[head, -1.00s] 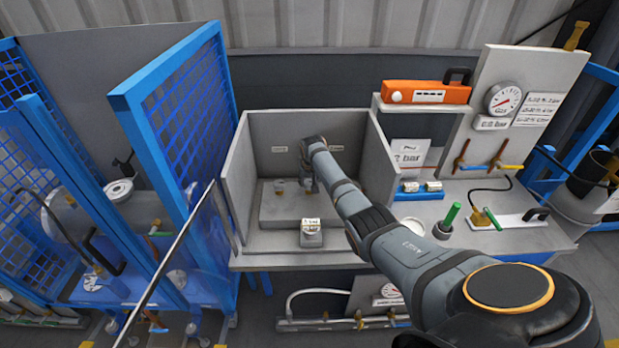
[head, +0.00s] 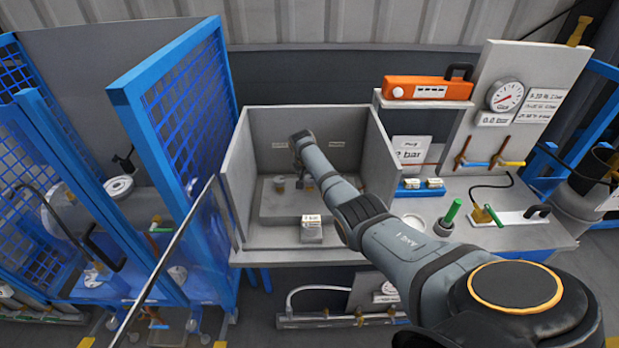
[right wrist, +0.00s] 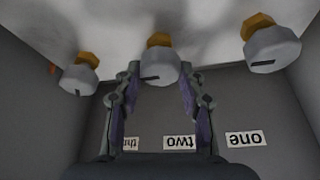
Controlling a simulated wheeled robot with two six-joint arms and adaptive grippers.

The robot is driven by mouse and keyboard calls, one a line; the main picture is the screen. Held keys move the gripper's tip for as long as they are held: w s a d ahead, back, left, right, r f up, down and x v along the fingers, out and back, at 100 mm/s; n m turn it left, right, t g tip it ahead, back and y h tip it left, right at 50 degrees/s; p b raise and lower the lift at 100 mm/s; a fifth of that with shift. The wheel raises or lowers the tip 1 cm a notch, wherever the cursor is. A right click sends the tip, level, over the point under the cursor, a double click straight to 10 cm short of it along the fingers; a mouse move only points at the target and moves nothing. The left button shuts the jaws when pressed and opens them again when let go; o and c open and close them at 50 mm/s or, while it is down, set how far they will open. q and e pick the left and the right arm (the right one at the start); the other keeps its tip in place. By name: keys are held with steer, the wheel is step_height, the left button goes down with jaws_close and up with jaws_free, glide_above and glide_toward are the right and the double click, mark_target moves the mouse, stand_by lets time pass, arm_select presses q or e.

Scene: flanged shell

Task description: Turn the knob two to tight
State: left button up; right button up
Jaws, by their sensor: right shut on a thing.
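Knob two (right wrist: 158,68) is a grey round knob on a brass stem, the middle one of three in the right wrist view. A dark mark shows at its lower edge. The label "two" (right wrist: 179,142) appears upside down below it. My right gripper (right wrist: 156,84) is shut on knob two, with a finger at each side. In the head view my right gripper (head: 302,178) is down inside the grey booth, and the arm hides most of knob two. My left gripper is not in view.
The grey booth (head: 232,190) has walls on both sides and behind. A small labelled block (head: 311,232) stands at its front. A blue mesh gate (head: 180,120) is left of the booth.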

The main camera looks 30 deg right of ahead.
steer(key=o, duration=1.2)
steer(key=v, duration=1.2)
